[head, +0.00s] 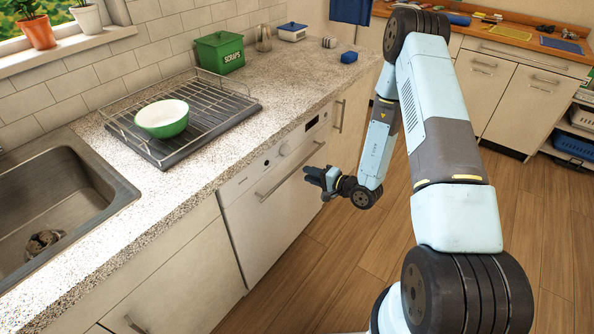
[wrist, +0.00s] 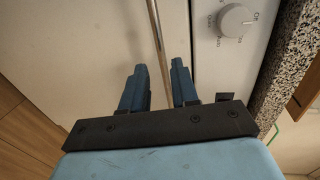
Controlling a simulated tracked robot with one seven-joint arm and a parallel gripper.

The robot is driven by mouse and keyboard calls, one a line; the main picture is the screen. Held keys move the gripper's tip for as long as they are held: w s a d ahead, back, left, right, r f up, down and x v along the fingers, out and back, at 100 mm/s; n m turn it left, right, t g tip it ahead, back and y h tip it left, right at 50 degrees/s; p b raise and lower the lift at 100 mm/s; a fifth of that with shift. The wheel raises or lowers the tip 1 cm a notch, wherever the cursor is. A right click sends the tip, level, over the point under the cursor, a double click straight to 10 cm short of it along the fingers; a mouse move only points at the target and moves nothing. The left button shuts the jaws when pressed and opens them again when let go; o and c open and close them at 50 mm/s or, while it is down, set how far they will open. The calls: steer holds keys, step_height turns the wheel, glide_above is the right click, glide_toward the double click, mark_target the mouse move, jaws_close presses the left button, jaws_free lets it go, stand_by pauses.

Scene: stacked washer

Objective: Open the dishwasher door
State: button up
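The white dishwasher door (head: 262,222) is closed, flush under the counter left of my arm in the head view. Its metal bar handle (head: 284,178) runs along the upper door, below the control panel. My gripper (head: 313,176) is by the right part of this handle. In the wrist view my gripper (wrist: 159,68) has its two blue fingers apart. The handle (wrist: 157,35) passes between them in the picture, nearer the right finger, and I see no clear contact. The depth of the fingers around the bar is hard to tell. The door front (wrist: 90,40) fills the wrist view's left.
The control panel's dial (wrist: 235,20) is right of the fingers in the wrist view. The granite counter (head: 300,80) edge overhangs above. A drying rack (head: 215,105) with a green bowl (head: 162,118) stands on it. The wooden floor (head: 300,270) before the door is clear.

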mark_target(296, 169)
steer(key=x, duration=0.7)
steer(key=shift+s, duration=0.1)
jaws_close()
steer(key=shift+f, duration=0.1)
